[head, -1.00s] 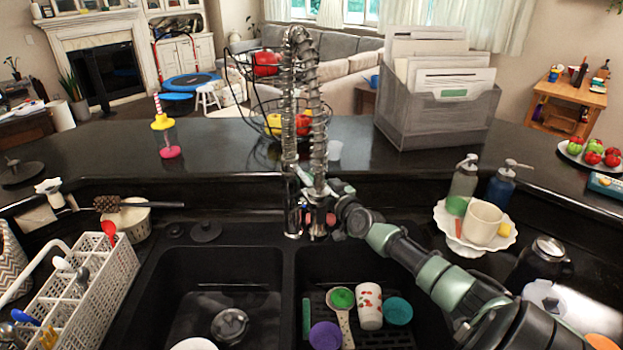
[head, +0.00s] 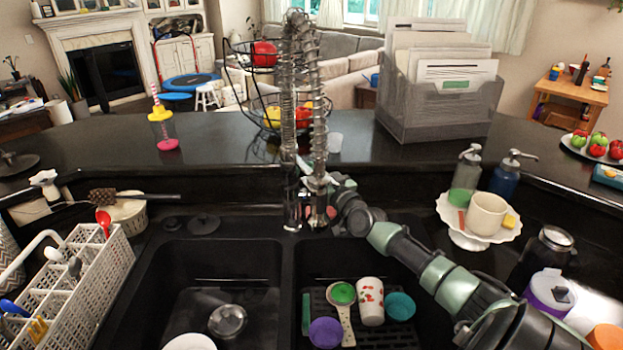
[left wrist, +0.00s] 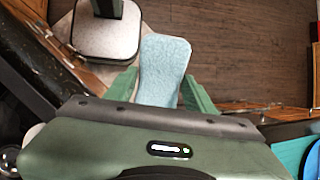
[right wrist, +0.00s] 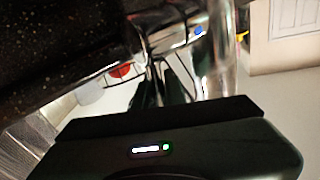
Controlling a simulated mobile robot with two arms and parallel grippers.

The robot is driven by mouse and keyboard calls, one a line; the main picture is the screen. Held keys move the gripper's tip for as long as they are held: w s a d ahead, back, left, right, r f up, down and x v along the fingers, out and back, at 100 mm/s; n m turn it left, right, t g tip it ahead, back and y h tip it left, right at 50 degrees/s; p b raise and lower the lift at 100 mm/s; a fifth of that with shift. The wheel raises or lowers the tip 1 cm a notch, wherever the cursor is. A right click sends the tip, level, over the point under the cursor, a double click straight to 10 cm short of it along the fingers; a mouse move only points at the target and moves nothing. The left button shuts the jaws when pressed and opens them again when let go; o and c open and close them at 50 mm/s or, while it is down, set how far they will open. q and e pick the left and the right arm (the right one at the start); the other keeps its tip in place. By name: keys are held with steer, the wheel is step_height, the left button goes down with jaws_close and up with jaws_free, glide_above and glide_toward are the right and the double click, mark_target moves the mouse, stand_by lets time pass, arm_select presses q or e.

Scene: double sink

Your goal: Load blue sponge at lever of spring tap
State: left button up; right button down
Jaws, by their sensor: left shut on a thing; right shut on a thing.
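The chrome spring tap (head: 318,130) stands upright behind the double sink, between its two basins. My right gripper (head: 328,208) is at the lower part of the tap and is shut on it. The right wrist view shows the shiny chrome (right wrist: 218,62) of the tap with a small blue dot, close between the dark fingers (right wrist: 176,88). Which part of the tap is held, lever or body, cannot be told. The blue sponge (left wrist: 164,62) shows in the left wrist view, pinched in my left gripper (left wrist: 160,86) above a wooden floor. The left gripper is outside the head view.
The left basin (head: 240,262) holds a round metal item. The right basin (head: 395,262) holds a cup, a spoon and colored lids. A white cutlery rack (head: 100,265) stands at left. A cake stand (head: 448,212) with a mug, soap bottles and flasks crowd the right.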

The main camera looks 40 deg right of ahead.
arm_select(q)
step_height(320, 180, down, 4)
steer(key=shift+r+b, duration=0.1)
steer(key=shift+b, duration=1.05)
steer(key=shift+f+b, duration=0.45)
arm_select(e)
steer(key=shift+s+a+r+n+t, duration=0.15)
steer(key=shift+s+a+n+t, duration=0.25)
steer(key=shift+n+t, duration=0.25)
steer(key=c, duration=1.5)
jaws_free()
